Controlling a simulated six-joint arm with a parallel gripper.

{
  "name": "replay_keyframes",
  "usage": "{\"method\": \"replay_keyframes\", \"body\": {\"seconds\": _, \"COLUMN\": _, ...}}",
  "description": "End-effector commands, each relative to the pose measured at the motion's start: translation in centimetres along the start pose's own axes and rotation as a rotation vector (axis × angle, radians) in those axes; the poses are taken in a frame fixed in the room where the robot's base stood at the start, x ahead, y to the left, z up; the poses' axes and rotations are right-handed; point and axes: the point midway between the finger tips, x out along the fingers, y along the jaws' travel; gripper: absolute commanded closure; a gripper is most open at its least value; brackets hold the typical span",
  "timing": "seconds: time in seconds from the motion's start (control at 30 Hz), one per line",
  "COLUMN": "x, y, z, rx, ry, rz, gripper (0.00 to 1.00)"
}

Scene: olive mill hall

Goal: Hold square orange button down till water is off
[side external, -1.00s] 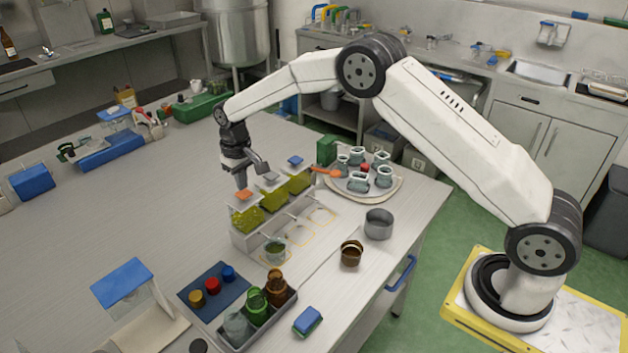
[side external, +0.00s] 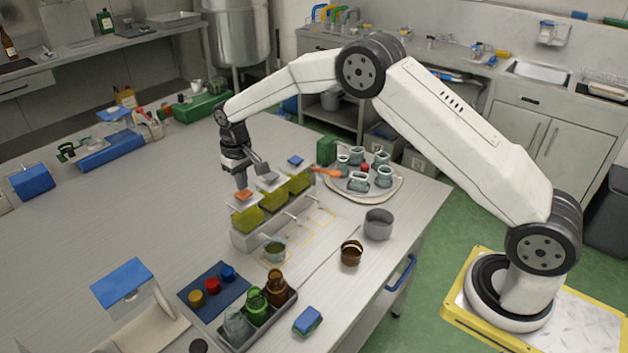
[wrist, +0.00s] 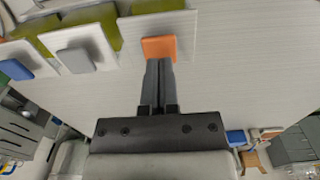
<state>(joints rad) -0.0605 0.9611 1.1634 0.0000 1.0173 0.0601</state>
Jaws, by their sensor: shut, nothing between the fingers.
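The dispenser (side external: 243,236) stands mid-table with three yellow-green tanks, each topped by a white plate with a square button. The orange button (side external: 243,195) is on the nearest plate, the grey button (side external: 267,177) in the middle, the blue button (side external: 295,160) at the far end. My gripper (side external: 240,184) points down over the orange button. In the wrist view, the shut fingertips (wrist: 158,66) overlap the lower edge of the orange button (wrist: 159,48); whether they press it I cannot tell. A glass cup (side external: 275,250) stands before the orange-button tank. No water stream can be made out.
A metal pot (side external: 379,224) and an amber cup (side external: 351,253) stand right of the dispenser. A round tray (side external: 395,189) of glass jars is behind them. A rack (side external: 288,312) of bottles is in front.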

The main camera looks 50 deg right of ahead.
Motion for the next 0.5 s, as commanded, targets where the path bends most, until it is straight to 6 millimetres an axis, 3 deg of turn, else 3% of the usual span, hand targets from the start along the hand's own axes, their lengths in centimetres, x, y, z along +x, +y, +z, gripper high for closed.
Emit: {"method": "replay_keyframes", "body": {"seconds": 0.5, "x": 1.14, "y": 0.0, "z": 0.0, "rx": 0.0, "ry": 0.0, "rz": 0.0, "gripper": 1.0}}
